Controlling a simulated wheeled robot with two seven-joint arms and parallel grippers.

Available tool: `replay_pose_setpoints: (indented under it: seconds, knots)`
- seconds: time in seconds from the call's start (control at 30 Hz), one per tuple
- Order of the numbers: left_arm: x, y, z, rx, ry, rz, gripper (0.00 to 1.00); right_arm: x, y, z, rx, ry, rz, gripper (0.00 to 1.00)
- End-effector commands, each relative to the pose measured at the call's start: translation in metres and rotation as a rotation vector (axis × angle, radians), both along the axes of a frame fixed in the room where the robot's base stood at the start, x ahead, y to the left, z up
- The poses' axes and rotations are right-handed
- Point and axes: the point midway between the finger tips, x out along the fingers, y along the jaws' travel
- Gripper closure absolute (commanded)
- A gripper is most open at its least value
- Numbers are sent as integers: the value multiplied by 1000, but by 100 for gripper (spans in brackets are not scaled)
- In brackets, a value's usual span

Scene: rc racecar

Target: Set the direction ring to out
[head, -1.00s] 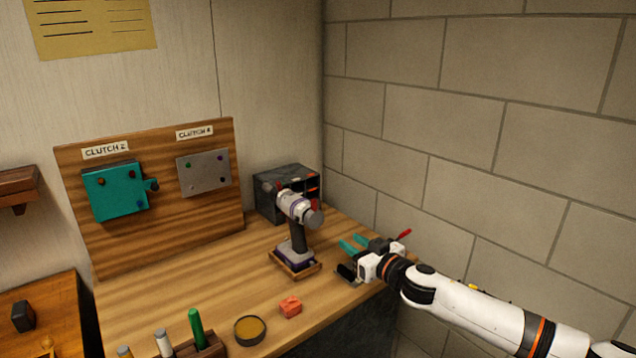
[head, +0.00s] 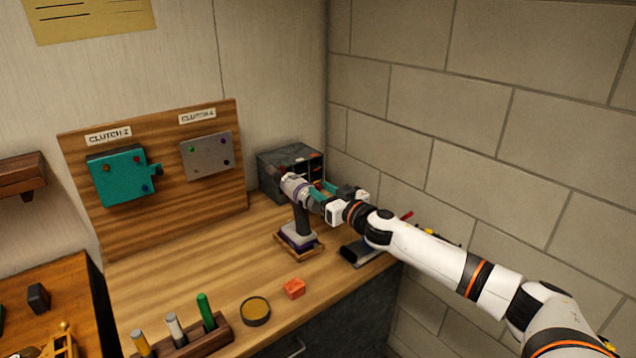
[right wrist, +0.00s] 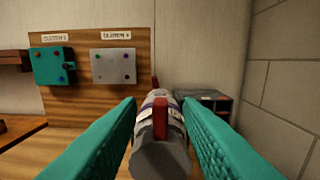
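A cordless drill (head: 300,213) with a grey and white body and dark handle stands upright on a wooden base on the bench. My right gripper (head: 316,190) is at the drill's head. Its two teal fingers (right wrist: 160,128) are apart, one on each side of the drill's front end, with gaps visible. Whether a fingertip touches the drill cannot be told. The ring's markings are not readable. My left gripper is not in view.
A wooden board with a teal box (head: 122,177) and a grey plate (head: 207,156) stands behind. A dark organizer (head: 285,168) is behind the drill. A red block (head: 294,289), a round tin (head: 255,311) and a pen holder (head: 200,343) sit in front. A brick wall (head: 440,110) bounds the right.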

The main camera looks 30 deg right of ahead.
Motion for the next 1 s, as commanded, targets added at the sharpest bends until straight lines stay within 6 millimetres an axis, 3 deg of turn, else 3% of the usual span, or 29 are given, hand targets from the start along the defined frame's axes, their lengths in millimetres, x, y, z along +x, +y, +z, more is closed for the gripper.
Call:
replay_pose_setpoints:
  seconds: [0.2, 0.53, 0.57, 0.77, 1.0]
  knots:
    - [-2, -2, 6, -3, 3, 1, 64, 21, 2, 0, 1, 0, -1, 67]
    - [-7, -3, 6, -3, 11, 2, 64, 25, 2, -1, -1, 1, 0, 67]
    - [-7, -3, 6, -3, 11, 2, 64, 25, 2, -1, -1, 1, 0, 69]
    - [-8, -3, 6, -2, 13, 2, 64, 24, 2, -1, -1, 1, 0, 100]
    - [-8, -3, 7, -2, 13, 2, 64, 24, 2, -1, -11, 0, -1, 100]
